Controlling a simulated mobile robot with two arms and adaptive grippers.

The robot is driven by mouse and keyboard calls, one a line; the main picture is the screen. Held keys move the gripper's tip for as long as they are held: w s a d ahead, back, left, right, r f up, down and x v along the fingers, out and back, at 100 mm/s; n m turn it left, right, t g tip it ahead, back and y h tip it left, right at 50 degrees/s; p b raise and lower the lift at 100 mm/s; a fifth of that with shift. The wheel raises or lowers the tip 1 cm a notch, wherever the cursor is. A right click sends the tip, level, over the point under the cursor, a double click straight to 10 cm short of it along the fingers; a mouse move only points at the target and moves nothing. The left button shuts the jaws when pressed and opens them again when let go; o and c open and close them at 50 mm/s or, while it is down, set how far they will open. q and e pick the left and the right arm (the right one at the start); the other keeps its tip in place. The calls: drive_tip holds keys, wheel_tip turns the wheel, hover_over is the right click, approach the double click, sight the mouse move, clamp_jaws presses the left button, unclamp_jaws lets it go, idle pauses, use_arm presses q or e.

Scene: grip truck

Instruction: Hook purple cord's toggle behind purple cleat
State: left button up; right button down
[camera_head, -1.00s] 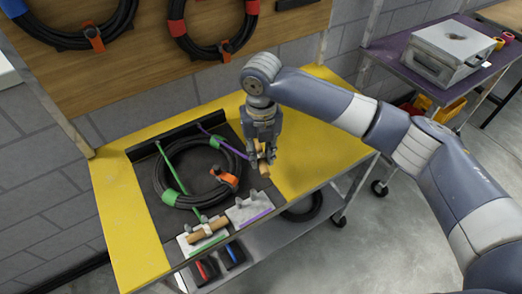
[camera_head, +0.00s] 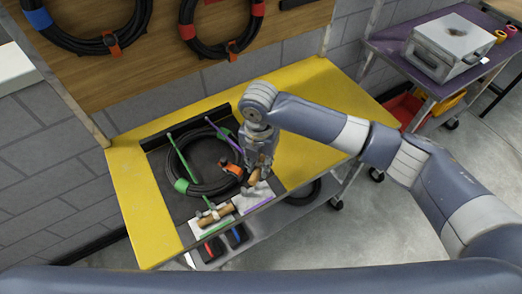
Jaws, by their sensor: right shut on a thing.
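My right gripper (camera_head: 258,170) is shut on a wooden toggle (camera_head: 254,178), just above the back edge of the purple cleat. The purple cord (camera_head: 229,142) runs from the upper back of the black recess over the coil toward this gripper. Its end at the toggle is hidden by the fingers. The purple cleat (camera_head: 247,198) is a pale plate with grey posts and a purple stripe, at the table's front edge. Whether the toggle touches its posts cannot be told. My left gripper is out of view.
A black cable coil (camera_head: 181,184) with green and orange straps lies in the recess. Left of the purple cleat, another wooden toggle (camera_head: 214,215) lies across the green-striped cleat (camera_head: 214,229), with a green cord (camera_head: 189,175) leading to it. The yellow tabletop (camera_head: 312,120) right of the arm is clear.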

sight(255, 179)
drive_tip(key=s+m+p, duration=0.1)
drive_tip(key=p, duration=0.1)
drive_tip(key=s+m+p, duration=0.1)
drive_tip(key=m+p, duration=0.1)
drive_tip(key=s+a+m+p, duration=0.1)
drive_tip(key=shift+s+r+m+p, duration=0.25)
drive_tip(key=shift+s+m+p, duration=0.05)
drive_tip(key=shift+p, duration=0.1)
drive_tip(key=shift+s+f+m, duration=0.15)
drive_tip(key=shift+s+m, duration=0.2)
drive_tip(key=shift+m, duration=0.15)
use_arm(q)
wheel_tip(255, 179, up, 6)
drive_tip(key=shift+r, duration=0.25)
use_arm(e)
drive_tip(key=shift+s+a+f+m, duration=0.1)
drive_tip(key=shift+s+a+m, duration=0.1)
drive_tip(key=shift+s+m, duration=0.55)
drive_tip(key=shift+w+f, duration=0.15)
drive_tip(key=shift+w, duration=0.05)
